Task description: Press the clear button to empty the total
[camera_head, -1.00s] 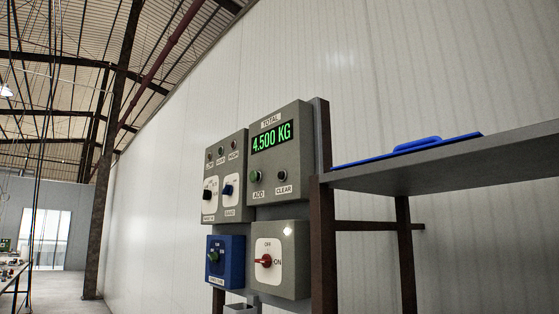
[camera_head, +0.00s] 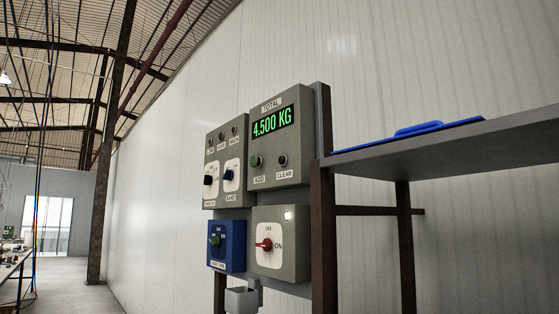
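The black clear button (camera_head: 282,160) is on the lower right of the grey total box (camera_head: 291,146), above a CLEAR label (camera_head: 285,174). The green add button (camera_head: 256,161) is to its left, above an ADD label. The total display (camera_head: 273,122) reads 4.500 KG in green digits. Neither of my grippers shows in the head view, and nothing is touching the buttons.
Left of the total box is a grey box (camera_head: 212,146) with small lamps and two switches. Below are a blue box (camera_head: 226,258) with a green knob and a grey box with a red rotary switch (camera_head: 266,245). A shelf (camera_head: 460,152) holding a blue object (camera_head: 419,129) juts out at right.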

